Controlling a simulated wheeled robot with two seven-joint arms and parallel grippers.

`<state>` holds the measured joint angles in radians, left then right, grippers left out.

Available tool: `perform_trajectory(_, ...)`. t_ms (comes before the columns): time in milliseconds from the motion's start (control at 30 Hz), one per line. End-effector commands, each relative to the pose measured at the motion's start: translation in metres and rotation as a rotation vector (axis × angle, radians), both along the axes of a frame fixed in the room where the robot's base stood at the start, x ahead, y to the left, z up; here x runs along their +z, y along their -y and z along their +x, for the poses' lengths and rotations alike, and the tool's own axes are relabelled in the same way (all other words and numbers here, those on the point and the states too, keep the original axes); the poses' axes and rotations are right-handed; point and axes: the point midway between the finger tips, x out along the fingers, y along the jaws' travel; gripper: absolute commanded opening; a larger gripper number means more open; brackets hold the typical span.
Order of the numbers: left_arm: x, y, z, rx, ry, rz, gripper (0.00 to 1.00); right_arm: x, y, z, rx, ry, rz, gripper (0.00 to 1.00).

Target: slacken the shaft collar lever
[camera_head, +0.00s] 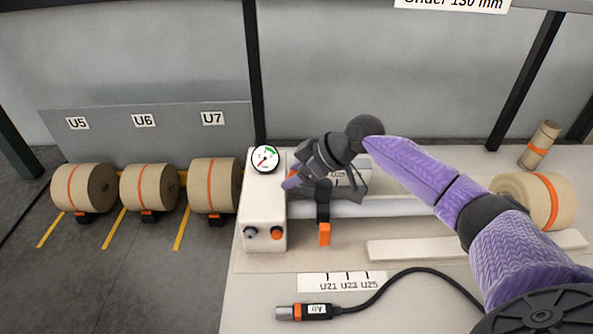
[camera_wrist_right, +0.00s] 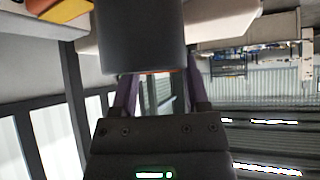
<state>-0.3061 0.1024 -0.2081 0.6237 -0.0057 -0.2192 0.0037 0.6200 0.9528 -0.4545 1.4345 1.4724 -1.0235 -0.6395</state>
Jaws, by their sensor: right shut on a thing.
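A grey shaft (camera_head: 390,208) runs right from a white machine block (camera_head: 265,215). A black collar (camera_head: 322,205) sits around it near the block, and an orange lever (camera_head: 324,235) hangs down from the collar. My right gripper (camera_head: 291,181) comes in from the right, above the shaft and left of the collar, close to the block. In the right wrist view its purple fingers (camera_wrist_right: 160,95) stand either side of a dark grey cylindrical piece (camera_wrist_right: 142,38) and are shut on it. What this piece belongs to I cannot tell. My left gripper is out of view.
A round gauge (camera_head: 265,158) and two knobs (camera_head: 264,233) are on the block. A black air hose (camera_head: 380,300) lies in front. More rolls (camera_head: 145,188) stand at left.

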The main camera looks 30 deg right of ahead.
Motion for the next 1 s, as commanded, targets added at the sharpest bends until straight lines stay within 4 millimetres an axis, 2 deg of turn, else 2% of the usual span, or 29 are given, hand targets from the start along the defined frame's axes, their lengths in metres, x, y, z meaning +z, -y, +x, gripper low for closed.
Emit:
perform_trajectory(67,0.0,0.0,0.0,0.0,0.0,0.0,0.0,0.0,0.0,0.0,-0.001,0.002,0.001,0.0)
perform_trajectory(100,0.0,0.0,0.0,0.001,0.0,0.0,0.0,0.0,0.0,0.0,-0.001,0.001,0.0,0.65)
perform_trajectory(233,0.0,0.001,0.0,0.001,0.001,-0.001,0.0,0.0,0.0,0.0,-0.001,0.001,0.001,0.93)
perform_trajectory(567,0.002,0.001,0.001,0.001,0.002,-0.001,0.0,0.004,0.003,-0.003,-0.004,0.0,-0.001,0.94)
perform_trajectory(800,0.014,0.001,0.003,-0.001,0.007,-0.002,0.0,0.045,0.029,-0.035,-0.005,-0.002,-0.004,0.94)
perform_trajectory(1000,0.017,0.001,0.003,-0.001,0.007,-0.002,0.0,0.067,0.043,-0.053,-0.003,-0.002,-0.002,0.94)
